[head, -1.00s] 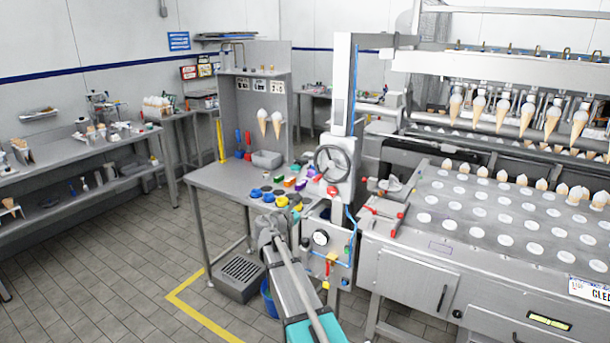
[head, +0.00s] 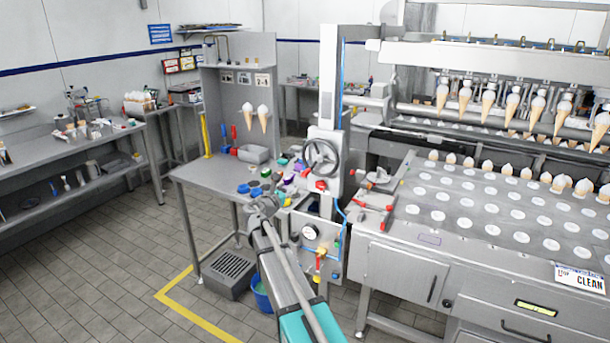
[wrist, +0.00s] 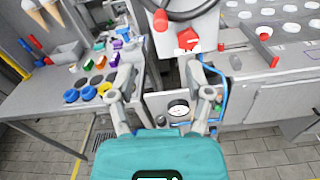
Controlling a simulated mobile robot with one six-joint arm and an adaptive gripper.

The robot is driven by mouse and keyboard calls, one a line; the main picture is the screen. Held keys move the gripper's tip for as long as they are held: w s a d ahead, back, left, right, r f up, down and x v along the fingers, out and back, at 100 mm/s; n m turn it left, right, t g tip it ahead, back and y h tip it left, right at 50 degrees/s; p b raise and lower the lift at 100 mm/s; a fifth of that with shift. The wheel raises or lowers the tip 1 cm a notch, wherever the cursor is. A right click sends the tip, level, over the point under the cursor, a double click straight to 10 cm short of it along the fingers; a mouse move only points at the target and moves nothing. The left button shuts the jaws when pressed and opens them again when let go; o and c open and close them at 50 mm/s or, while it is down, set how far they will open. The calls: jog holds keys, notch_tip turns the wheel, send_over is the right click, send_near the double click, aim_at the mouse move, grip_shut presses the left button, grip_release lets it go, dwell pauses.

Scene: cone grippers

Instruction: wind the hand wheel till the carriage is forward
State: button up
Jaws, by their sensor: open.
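The hand wheel (head: 320,158) is a dark spoked ring on a white housing on the upright post, left of the cone machine. In the wrist view the wheel's lower rim (wrist: 185,14) is cut off by the top edge, with a red knob (wrist: 161,19) beside it. What seems to be the carriage is the overhead beam (head: 490,72), with a row of grippers holding cones pointing down. My gripper (head: 264,206) is low, below and left of the wheel, not touching it. In the wrist view its fingers (wrist: 157,80) are spread apart and empty.
A steel side table (head: 205,172) with coloured discs and small parts lies left of the post. A panel with a gauge (wrist: 178,107) is just ahead of my fingers. The cone tray deck (head: 465,205) is on the right. Floor at left is clear.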

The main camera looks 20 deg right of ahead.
aim_at(303, 175)
jog(key=x, duration=1.2)
jog(key=shift+w+d, duration=0.1)
jog(key=shift+w, duration=0.05)
jog(key=shift+c, duration=0.2)
grip_shut()
jog(key=shift+d, duration=0.1)
